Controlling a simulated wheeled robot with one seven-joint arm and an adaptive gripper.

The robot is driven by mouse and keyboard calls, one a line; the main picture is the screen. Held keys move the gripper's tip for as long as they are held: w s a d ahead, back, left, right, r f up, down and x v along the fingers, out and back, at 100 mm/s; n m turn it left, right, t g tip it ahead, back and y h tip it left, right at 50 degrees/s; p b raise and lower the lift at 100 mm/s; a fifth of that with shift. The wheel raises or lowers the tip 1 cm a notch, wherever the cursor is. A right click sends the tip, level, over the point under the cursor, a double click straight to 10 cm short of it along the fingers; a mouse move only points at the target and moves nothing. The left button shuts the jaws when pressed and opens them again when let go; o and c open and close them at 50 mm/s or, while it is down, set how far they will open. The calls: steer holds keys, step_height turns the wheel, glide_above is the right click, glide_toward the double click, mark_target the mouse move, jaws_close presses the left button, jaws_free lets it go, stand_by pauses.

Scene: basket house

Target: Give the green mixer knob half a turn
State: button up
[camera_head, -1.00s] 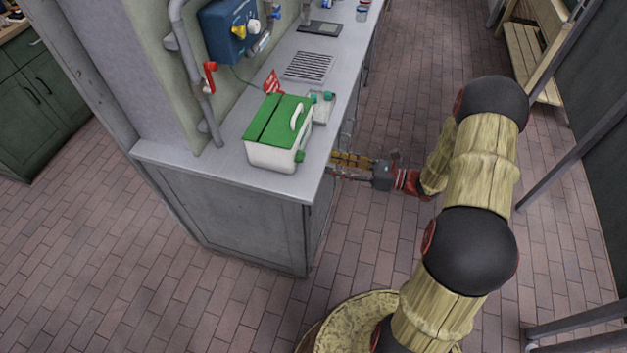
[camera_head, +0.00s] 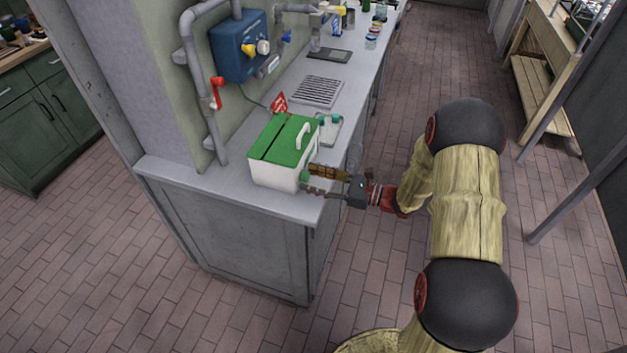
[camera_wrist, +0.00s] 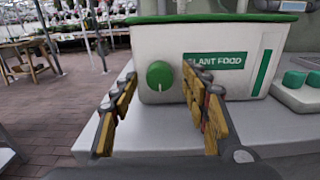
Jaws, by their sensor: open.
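The green mixer knob (camera_wrist: 160,75) is a round dial on the front of a white box with a green lid (camera_wrist: 222,18), labelled "PLANT FOOD". In the wrist view it sits between the two fingers of my gripper (camera_wrist: 163,98), a little beyond the tips, apart from them. The fingers are open and empty, with wood-coloured pads. In the head view the white box (camera_head: 268,173) stands at the near end of the grey counter, and the knob (camera_head: 304,177) shows on its right-hand side. My gripper (camera_head: 314,181) is right of it, above the counter edge.
Two green knobs (camera_wrist: 303,78) on a pale unit are right of the box. The counter front (camera_wrist: 170,128) is bare.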

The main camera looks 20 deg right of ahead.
steer(key=c, duration=0.3)
steer(key=c, duration=0.8)
steer(key=shift+c, duration=0.5)
steer(key=shift+n, duration=0.8)
steer(key=o, duration=1.2)
steer(key=shift+d, duration=0.15)
